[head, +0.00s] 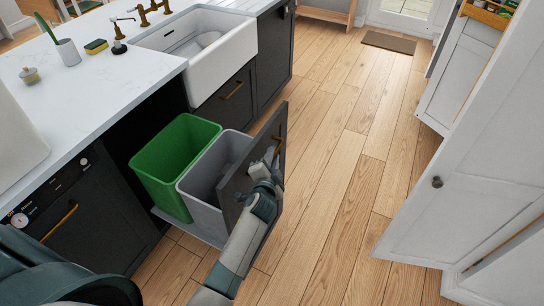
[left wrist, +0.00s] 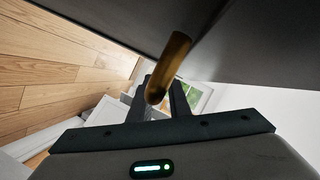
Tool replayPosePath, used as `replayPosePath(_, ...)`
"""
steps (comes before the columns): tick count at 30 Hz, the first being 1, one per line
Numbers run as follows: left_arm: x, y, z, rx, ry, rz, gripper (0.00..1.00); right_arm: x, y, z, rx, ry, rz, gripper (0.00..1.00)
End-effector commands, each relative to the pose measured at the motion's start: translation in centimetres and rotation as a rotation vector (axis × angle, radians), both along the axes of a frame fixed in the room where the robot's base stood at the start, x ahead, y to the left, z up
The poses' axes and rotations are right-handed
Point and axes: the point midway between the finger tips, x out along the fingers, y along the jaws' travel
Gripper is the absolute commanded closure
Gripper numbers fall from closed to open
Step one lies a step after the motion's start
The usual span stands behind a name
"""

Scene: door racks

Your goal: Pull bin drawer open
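The bin drawer (head: 237,187) stands pulled out from the dark lower cabinet, its dark front panel well clear of the cabinet face. A green bin (head: 160,172) and a grey bin (head: 190,190) sit in it. My left gripper (head: 275,162) is at the outer side of the drawer front, at its handle. In the left wrist view the brass handle (left wrist: 171,62) lies between the two fingers of the left gripper (left wrist: 162,98), which look closed around it. The gripper hides part of the handle in the head view. My right gripper is not in view.
A white sink (head: 215,55) and marble counter (head: 90,95) are above the cabinets. A dishwasher (head: 90,215) is left of the drawer. A white cabinet door (head: 470,175) stands open at right. The wooden floor between is clear, with a mat (head: 388,42) far back.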

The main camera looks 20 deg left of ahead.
Motion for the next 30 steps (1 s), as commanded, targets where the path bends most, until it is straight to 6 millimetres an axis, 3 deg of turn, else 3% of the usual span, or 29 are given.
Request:
replayPosePath(17,-0.8,-0.2,0.2,0.0,-0.002,0.0,0.71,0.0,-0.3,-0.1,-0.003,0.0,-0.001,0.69)
replayPosePath(23,-3.1,-0.8,0.6,-0.001,-0.002,0.0,0.71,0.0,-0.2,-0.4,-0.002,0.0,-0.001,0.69)
replayPosePath(30,-7.5,-1.9,1.5,-0.002,-0.001,0.0,0.71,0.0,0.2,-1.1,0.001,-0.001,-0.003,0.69)
